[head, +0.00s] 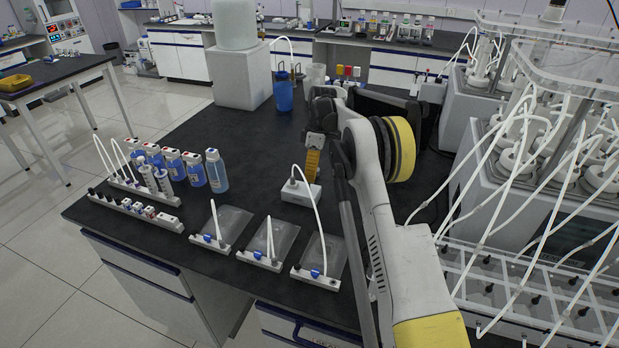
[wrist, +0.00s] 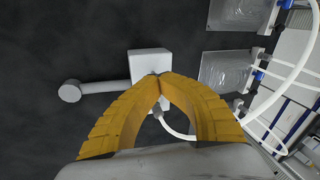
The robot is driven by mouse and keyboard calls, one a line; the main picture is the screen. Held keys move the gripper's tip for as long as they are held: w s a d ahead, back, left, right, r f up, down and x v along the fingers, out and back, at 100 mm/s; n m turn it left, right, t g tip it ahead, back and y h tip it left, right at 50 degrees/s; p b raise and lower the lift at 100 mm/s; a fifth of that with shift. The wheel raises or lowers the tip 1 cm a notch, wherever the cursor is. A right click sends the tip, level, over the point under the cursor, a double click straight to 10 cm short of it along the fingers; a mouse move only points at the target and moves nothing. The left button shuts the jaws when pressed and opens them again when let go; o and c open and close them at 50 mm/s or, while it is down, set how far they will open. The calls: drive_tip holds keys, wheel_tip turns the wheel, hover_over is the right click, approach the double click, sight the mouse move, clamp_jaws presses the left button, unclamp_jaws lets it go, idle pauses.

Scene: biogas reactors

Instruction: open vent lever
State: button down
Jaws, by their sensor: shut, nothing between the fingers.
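A small white block (wrist: 148,62) lies under my gripper in the wrist view. A pale lever-like bar (wrist: 110,87) with a round end (wrist: 70,92) sticks out from it to the left. The white block also shows in the head view (head: 298,194), with a white tube rising from it, but I cannot make out the bar there. My gripper (wrist: 160,76) has its yellow fingers shut, tips together and empty, over the block's near edge. It also shows in the head view (head: 312,165), pointing down. I cannot tell whether the fingertips touch the block. The fingers hide part of it.
Several flat clear bags (head: 276,238) with white clamp strips lie along the front of the black bench. Blue-liquid bottles (head: 216,170) and a valve strip (head: 135,211) stand left. A blue bottle (head: 283,92) stands behind. Reactors with many tubes (head: 520,160) crowd the right.

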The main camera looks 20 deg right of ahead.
drive_tip(key=shift+w+d+f+g, duration=0.1)
drive_tip(key=shift+d+f+g, duration=0.1)
drive_tip(key=shift+g, duration=0.1)
idle(1.6)
drive_tip(key=c, duration=1.4)
unclamp_jaws()
drive_tip(key=shift+d+y, duration=0.1)
drive_tip(key=shift+y, duration=0.2)
drive_tip(key=shift+c, duration=0.2)
drive_tip(key=shift+r, duration=0.15)
drive_tip(key=v, duration=0.7)
drive_tip(key=shift+r, duration=0.2)
drive_tip(key=shift+w, duration=0.1)
